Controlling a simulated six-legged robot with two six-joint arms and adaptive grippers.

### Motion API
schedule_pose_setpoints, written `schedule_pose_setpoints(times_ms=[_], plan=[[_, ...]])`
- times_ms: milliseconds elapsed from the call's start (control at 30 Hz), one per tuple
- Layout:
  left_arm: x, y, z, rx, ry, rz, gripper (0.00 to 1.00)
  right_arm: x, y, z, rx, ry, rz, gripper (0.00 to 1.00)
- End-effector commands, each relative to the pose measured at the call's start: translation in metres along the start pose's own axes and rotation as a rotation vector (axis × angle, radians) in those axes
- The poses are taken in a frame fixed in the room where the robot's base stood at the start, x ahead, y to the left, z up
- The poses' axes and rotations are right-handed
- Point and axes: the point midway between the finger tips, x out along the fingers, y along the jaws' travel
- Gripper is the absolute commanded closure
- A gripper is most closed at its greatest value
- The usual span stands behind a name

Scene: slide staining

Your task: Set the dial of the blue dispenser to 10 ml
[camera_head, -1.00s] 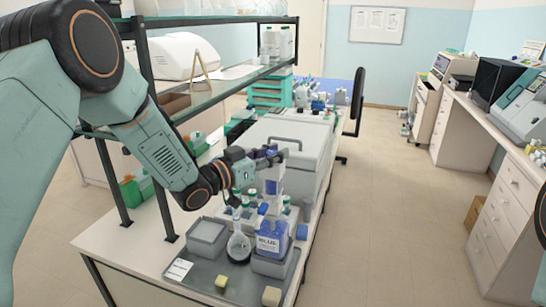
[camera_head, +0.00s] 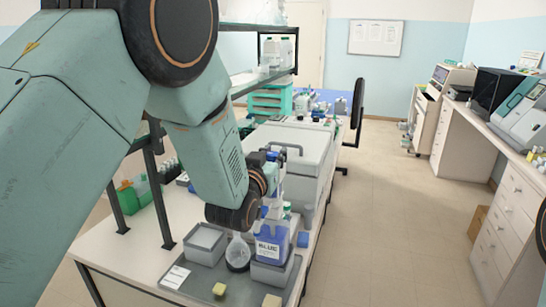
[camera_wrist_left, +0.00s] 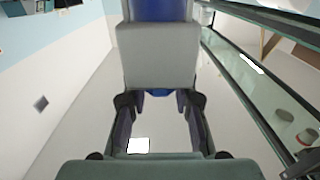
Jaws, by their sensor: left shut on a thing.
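The blue dispenser (camera_head: 271,247) is a bottle of blue liquid with a white label, standing upright at the front of the bench. The dial's marks and setting cannot be read. My right gripper is not in view.
A round flask (camera_head: 238,254) stands just left of the dispenser, partly behind my wrist. A large grey box (camera_head: 296,150) stands behind. A shelf (camera_head: 262,80) is at the left.

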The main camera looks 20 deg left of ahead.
Motion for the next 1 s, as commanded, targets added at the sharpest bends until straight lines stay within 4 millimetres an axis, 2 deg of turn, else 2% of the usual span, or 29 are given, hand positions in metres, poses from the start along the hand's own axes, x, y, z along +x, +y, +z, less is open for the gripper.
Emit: schedule_pose_setpoints(times_ms=[500, 533, 800, 1000], plan=[[-0.0002, 0.0003, 0.001, 0.0, -0.003, -0.012, 1.0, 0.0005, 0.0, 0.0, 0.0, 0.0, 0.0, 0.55], [-0.0002, 0.0003, 0.0009, 0.0, -0.002, -0.012, 0.71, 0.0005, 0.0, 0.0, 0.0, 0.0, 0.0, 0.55], [0.0, 0.0003, 0.0003, 0.0, -0.001, -0.012, 0.49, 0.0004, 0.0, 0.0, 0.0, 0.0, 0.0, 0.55], [0.0001, 0.0002, -0.0001, -0.001, 0.0, -0.012, 0.49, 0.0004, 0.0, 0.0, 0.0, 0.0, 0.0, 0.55]])
